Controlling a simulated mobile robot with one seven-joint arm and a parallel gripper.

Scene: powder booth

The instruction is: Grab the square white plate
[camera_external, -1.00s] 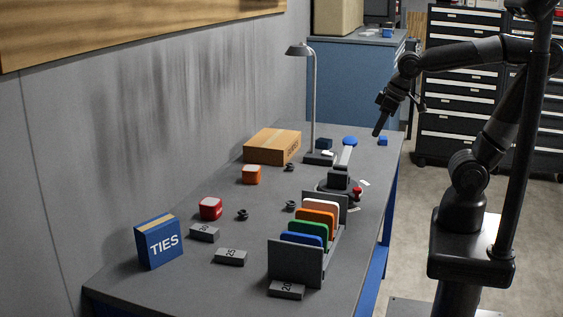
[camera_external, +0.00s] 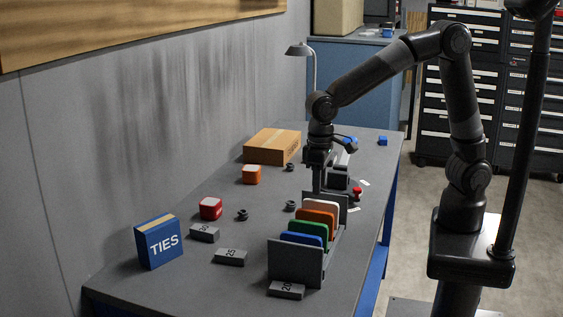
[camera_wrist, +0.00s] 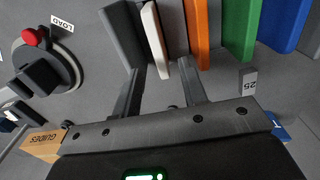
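The square white plate (camera_external: 322,206) stands on edge in a grey rack (camera_external: 297,262), at the far end of a row of plates. Orange (camera_external: 315,217), green (camera_external: 308,229) and blue (camera_external: 301,239) plates stand in front of it. In the wrist view the white plate (camera_wrist: 153,36) runs between the rack's grey end wall (camera_wrist: 123,32) and the orange plate (camera_wrist: 198,32). My gripper (camera_wrist: 161,66) is open and empty, with one finger on each side of the white plate's line. In the external view it points down at the rack's far end; contact cannot be told.
A round fixture with a red knob (camera_external: 357,192) stands close behind the rack. A cardboard box (camera_external: 272,147), an orange block (camera_external: 251,175), a red block (camera_external: 210,208) and a blue TIES box (camera_external: 158,242) lie to the left. Small labelled grey blocks (camera_external: 230,257) lie near the rack.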

